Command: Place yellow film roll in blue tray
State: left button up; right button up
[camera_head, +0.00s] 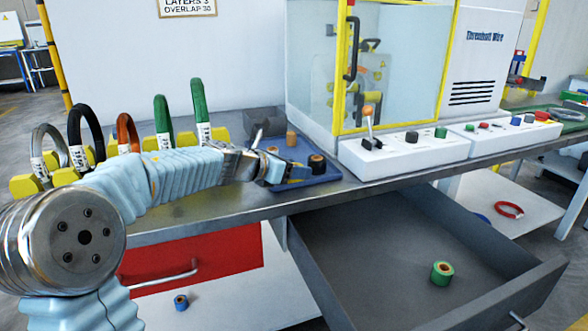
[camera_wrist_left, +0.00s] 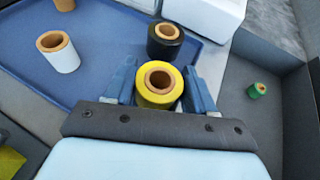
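The yellow film roll (camera_wrist_left: 159,86) shows in the left wrist view, upright, with a brown core. My left gripper (camera_head: 290,172) is closed around it; in the wrist view the fingers (camera_wrist_left: 160,88) press against both sides. The blue tray (camera_wrist_left: 105,30) lies on the bench and also shows in the head view (camera_head: 322,180). The gripper and roll are over its front part, close to a black roll (camera_wrist_left: 165,41). The gap between roll and tray floor cannot be judged. The head view does not clearly show the yellow roll. My right gripper is not in view.
The tray also holds a white roll (camera_wrist_left: 58,52) and a brown roll (camera_head: 291,136). An open grey drawer below holds a green roll (camera_head: 442,273). A blue roll (camera_head: 181,302) lies on the lower shelf. White control boxes (camera_head: 400,155) stand right of the tray.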

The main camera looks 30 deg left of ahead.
pick_arm(q)
jog(key=o, duration=0.4)
jog(key=shift+c, duration=0.2)
jog(key=shift+r, duration=0.1)
jog(key=shift+s+a+r, duration=0.1)
jog(key=shift+s+r, duration=0.05)
jog(key=p+v, duration=0.1)
jog(key=v, duration=1)
jog(key=shift+s+r, duration=0.1)
jog(key=shift+s, duration=0.2)
